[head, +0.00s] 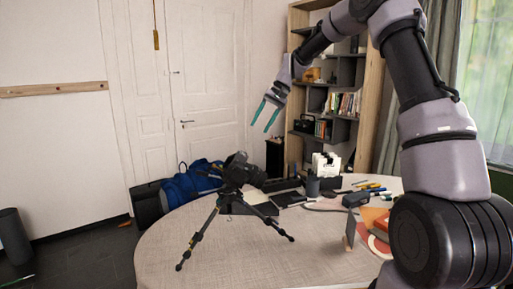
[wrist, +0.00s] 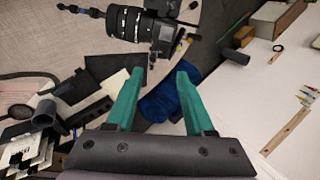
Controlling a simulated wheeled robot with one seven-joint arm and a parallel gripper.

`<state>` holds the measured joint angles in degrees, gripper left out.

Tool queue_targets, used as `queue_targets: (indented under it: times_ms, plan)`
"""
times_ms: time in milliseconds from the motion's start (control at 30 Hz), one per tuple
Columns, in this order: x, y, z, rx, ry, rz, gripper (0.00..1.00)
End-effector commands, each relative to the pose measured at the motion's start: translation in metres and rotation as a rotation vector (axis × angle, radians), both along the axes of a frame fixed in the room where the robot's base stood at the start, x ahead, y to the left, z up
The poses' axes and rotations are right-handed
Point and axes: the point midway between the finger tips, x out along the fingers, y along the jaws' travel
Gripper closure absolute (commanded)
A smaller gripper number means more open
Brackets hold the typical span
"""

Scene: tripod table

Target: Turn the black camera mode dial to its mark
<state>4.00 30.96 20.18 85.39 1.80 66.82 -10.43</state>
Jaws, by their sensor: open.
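A black camera (head: 240,172) sits on a small black tripod (head: 222,208) on the round table (head: 235,255). In the wrist view the camera (wrist: 165,32) is at the top, its ribbed lens (wrist: 125,22) pointing left. The mode dial and its mark are too small to make out. My gripper (head: 266,115) hangs in the air, above and to the right of the camera in the head view. Its two green fingers (wrist: 158,72) are apart with nothing between them, and the camera lies beyond their tips.
On the table's right side stand a dark cup (head: 313,186), a white-and-black organiser (head: 326,165), pens and a dark upright block (head: 350,230). A blue bag (head: 190,184) lies behind the table. The table's front left is clear. A bookshelf (head: 340,95) stands behind.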

Motion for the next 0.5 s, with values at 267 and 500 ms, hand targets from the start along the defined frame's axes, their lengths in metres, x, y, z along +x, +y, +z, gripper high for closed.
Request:
queue_targets:
  times_ms: [267,500]
  plan:
    - [0.008,0.013,-0.023,0.017,0.015,0.007,0.47]
    - [0.009,0.035,-0.062,0.016,0.016,0.008,0.47]
